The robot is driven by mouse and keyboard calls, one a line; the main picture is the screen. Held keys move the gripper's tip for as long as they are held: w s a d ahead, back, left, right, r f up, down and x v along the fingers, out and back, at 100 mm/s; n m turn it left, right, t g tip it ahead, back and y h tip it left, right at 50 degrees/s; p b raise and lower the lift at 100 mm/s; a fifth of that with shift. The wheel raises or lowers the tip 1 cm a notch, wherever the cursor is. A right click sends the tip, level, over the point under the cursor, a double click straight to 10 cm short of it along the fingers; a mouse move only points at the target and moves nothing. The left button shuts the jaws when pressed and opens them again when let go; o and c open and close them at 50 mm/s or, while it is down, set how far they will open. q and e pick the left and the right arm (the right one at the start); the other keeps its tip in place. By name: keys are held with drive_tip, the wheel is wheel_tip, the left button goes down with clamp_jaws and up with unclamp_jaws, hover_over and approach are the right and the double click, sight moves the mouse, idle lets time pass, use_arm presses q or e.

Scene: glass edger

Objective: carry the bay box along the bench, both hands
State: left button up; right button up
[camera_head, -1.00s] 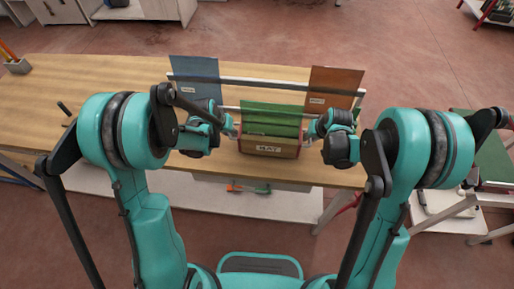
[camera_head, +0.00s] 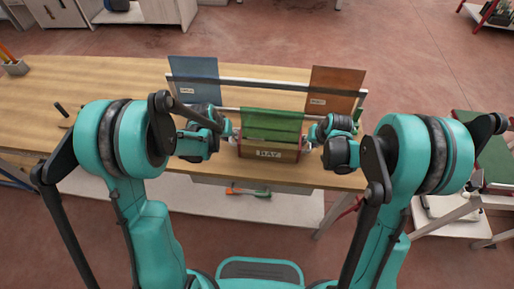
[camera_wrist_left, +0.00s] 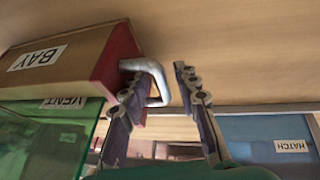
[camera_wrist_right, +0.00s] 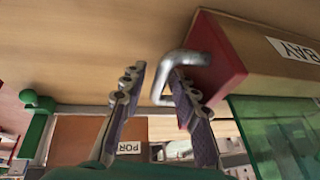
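The bay box (camera_head: 288,156) is brown with red ends and a white BAY label. It is at the bench's front edge, between my grippers, and also shows in the left wrist view (camera_wrist_left: 85,62) and right wrist view (camera_wrist_right: 262,60). Each end has a grey bar handle, seen at left (camera_wrist_left: 158,80) and right (camera_wrist_right: 160,78). My left gripper (camera_head: 228,133) (camera_wrist_left: 160,82) is open, its fingers on either side of the left handle. My right gripper (camera_head: 313,134) (camera_wrist_right: 152,78) is open likewise around the right handle. I cannot tell whether the fingers touch the bars.
A white-railed rack (camera_head: 262,84) stands behind the box. It has a blue HATCH panel (camera_head: 192,72) and an orange PORT panel (camera_head: 337,84). A green VENT panel (camera_head: 272,121) stands at the box. The wooden bench (camera_head: 105,85) is mostly clear to the left.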

use_arm(q)
drive_tip(key=v, duration=0.7)
drive_tip(key=shift+r, duration=0.15)
use_arm(e)
drive_tip(key=v, duration=1.2)
use_arm(q)
drive_tip(key=shift+s+a, duration=0.1)
use_arm(e)
drive_tip(key=shift+s, duration=0.1)
use_arm(q)
drive_tip(key=shift+r, duration=0.1)
